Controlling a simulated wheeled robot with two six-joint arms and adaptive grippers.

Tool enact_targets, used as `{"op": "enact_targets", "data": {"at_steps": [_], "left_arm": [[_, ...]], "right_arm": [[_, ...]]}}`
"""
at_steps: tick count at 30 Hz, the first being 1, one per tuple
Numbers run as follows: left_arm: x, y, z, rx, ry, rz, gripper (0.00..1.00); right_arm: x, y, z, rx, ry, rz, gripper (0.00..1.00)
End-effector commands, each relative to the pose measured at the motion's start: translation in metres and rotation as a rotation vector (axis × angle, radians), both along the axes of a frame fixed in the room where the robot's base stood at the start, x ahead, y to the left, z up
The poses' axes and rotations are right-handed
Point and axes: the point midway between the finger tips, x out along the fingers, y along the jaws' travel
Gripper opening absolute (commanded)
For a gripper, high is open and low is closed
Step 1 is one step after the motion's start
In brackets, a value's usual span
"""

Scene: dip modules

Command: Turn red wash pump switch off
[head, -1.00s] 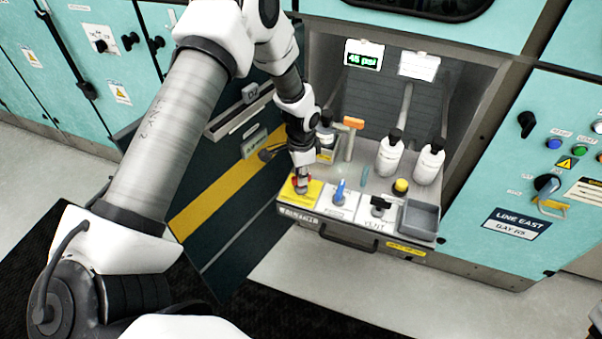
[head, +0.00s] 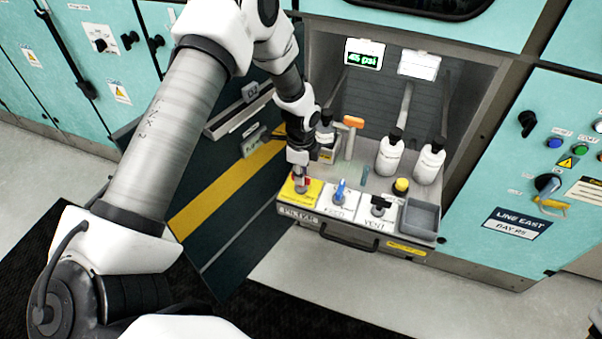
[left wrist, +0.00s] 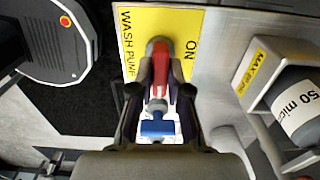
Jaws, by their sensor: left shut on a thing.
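The red wash pump switch (left wrist: 161,68) sits on a yellow plate (left wrist: 184,22) marked "WASH PUMP" and "ON" in the left wrist view. In the head view the plate (head: 313,194) is at the left end of the pull-out shelf's row of switches, and the switch is largely hidden by the gripper. My left gripper (left wrist: 160,92) is shut on the red lever, with one finger on each side. It points down onto the plate in the head view (head: 301,184). My right gripper is not in view.
A blue switch (head: 340,190) and a black vent switch (head: 379,205) stand just to the right. White bottles (head: 390,155), a yellow-capped item (head: 401,186) and a grey bin (head: 420,218) are farther right. An open dark door (head: 235,225) is at the left.

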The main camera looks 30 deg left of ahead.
Motion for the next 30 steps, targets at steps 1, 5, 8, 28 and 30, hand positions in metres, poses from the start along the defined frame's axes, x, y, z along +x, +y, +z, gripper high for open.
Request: {"op": "enact_targets", "data": {"at_steps": [1,5,8,28,30], "left_arm": [[-0.001,0.0,-0.001,0.0,0.004,-0.006,0.0],[-0.002,0.0,-0.001,0.0,0.004,-0.012,0.0],[-0.002,0.0,-0.002,0.0,0.004,-0.012,0.0],[0.0,0.0,0.011,-0.001,-0.001,-0.01,0.42],[0.001,0.0,0.024,-0.001,-0.002,-0.01,0.42]], "right_arm": [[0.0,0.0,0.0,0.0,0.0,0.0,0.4],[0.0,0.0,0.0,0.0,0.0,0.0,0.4],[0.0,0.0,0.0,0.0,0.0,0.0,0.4],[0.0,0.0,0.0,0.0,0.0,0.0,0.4],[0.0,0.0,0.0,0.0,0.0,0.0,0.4]]}}
